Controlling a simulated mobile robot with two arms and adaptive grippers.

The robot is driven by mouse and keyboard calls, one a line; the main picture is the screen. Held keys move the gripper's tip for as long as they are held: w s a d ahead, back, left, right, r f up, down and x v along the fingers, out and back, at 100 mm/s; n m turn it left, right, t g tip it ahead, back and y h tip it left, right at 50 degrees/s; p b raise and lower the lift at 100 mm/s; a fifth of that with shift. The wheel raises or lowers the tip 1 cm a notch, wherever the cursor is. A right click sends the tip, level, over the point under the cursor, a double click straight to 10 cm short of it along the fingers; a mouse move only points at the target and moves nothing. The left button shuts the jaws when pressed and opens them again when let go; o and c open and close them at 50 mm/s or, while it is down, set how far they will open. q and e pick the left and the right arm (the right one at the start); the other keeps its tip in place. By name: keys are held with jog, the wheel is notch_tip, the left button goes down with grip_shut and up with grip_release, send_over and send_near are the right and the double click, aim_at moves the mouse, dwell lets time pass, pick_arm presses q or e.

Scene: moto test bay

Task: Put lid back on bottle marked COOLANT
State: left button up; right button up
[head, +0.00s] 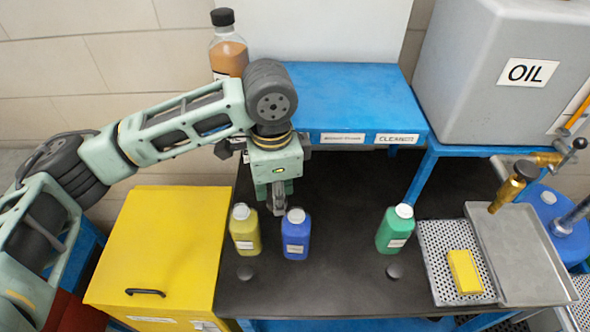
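Three small bottles stand upright on the black bench top: a yellow one (245,236), a blue one (296,243) and a green one (394,236). Each has a whitish round top and a pale label too small to read, so I cannot tell which is COOLANT. Two dark round discs, perhaps lids, lie in front: one (245,272) before the yellow bottle, one (394,271) before the green bottle. My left gripper (279,209) points down just behind the gap between the yellow and blue bottles. Its fingers are too small and partly hidden to judge. My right gripper is not in view.
A blue shelf (352,95) stands behind, with an amber bottle (228,55) at its left. A grey OIL tank (497,105) is at back right. A perforated tray (436,250) holds a yellow block (465,272). A yellow cabinet (165,240) is left. Bench between blue and green bottles is clear.

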pick_arm(q)
jog(key=d+m, duration=0.1)
jog(key=w+d+m, duration=0.1)
jog(key=d+r+m, duration=0.1)
jog(key=d, duration=0.1)
jog(key=shift+w+r+m, duration=0.1)
jog(key=shift+w+m, duration=0.05)
jog(key=shift+m, duration=0.25)
jog(key=shift+a+f, duration=0.1)
jog(key=shift+f, duration=0.15)
notch_tip(320, 180, down, 3)
jog(key=b, duration=0.4)
jog(key=shift+f, duration=1.1)
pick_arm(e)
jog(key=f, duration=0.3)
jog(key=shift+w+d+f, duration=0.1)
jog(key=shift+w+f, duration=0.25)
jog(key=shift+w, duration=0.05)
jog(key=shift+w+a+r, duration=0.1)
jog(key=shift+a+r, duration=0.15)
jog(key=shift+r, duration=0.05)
pick_arm(q)
jog(key=shift+p, duration=0.9)
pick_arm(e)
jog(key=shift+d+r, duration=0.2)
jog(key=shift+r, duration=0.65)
